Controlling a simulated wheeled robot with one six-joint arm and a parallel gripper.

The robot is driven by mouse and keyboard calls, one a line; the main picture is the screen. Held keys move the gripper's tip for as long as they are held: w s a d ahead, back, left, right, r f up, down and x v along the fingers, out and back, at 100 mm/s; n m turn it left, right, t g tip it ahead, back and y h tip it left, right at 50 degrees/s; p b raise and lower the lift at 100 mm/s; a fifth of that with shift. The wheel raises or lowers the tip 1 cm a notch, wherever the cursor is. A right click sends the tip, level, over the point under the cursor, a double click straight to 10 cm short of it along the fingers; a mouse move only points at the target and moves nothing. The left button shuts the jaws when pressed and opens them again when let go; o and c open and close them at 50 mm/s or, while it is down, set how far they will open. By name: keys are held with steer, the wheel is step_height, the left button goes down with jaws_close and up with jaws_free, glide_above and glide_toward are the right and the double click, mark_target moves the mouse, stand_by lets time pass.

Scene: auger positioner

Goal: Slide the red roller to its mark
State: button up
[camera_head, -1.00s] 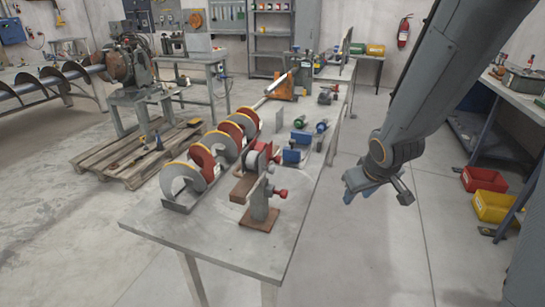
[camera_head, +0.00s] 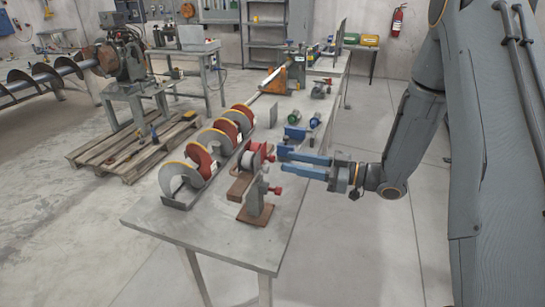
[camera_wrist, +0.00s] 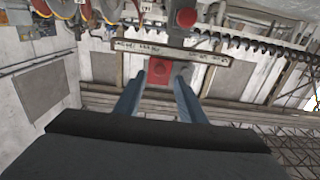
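A red roller unit (camera_head: 257,151) with a pale grey wheel sits on a brown base near the front right of the bench, beside the auger. My gripper (camera_head: 282,160) reaches in from the right with its two blue fingers apart and level, tips just right of this unit. I cannot tell whether they touch it. In the wrist view my fingers (camera_wrist: 158,85) are spread, and a red block (camera_wrist: 160,72) shows between the tips. A pale strip with dark marks (camera_wrist: 170,50) crosses behind them. I cannot tell which mark belongs to the roller.
A grey-green stand with red knobs (camera_head: 259,200) stands just in front of the roller unit. The red and grey auger (camera_head: 205,152) runs along the bench's left side. Blue-based units (camera_head: 294,133) stand behind the fingers. The bench's front (camera_head: 215,238) is clear.

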mark_target(272, 158)
steer(key=p+x, duration=0.1)
steer(key=x, duration=0.6)
steer(key=shift+p, duration=0.4)
jaws_close()
